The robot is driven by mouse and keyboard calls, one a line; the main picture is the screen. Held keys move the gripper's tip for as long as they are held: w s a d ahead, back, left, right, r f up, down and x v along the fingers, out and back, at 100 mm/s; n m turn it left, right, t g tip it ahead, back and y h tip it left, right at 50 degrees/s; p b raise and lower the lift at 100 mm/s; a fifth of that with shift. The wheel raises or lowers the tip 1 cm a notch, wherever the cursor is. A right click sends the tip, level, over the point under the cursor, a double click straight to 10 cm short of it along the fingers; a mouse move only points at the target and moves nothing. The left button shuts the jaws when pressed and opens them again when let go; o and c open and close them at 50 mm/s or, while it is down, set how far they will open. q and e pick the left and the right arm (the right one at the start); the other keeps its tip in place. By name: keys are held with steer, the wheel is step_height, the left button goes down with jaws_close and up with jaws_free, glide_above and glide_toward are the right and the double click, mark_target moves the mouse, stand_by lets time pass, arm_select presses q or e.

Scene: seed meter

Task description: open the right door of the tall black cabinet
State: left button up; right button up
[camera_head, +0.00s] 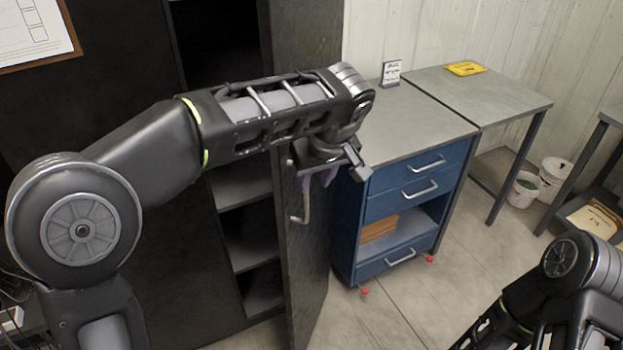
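The tall black cabinet (130,265) stands at the left. Its right door (308,262) stands ajar, swung outward, and the dark shelves (245,190) show through the gap. The door's silver bar handle (305,205) is on its face, with its upper part close to my gripper. My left gripper (326,176) is in front of the door beside the handle, pointing down. Its fingers are mostly hidden behind its own body, so I cannot tell whether it touches the handle. My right arm shows at the lower right, with its gripper out of clear view.
A blue drawer cabinet (398,222) stands close to the right of the door. A grey table (478,95) with a yellow tray (466,68) and white buckets (553,178) are farther right. Concrete floor (450,290) is clear in front.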

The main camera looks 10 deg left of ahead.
arm_select(q)
steer(key=shift+d+p+v, duration=0.2)
steer(key=shift+p+v, duration=0.4)
steer(key=shift+v, duration=0.6)
steer(key=shift+w, duration=0.15)
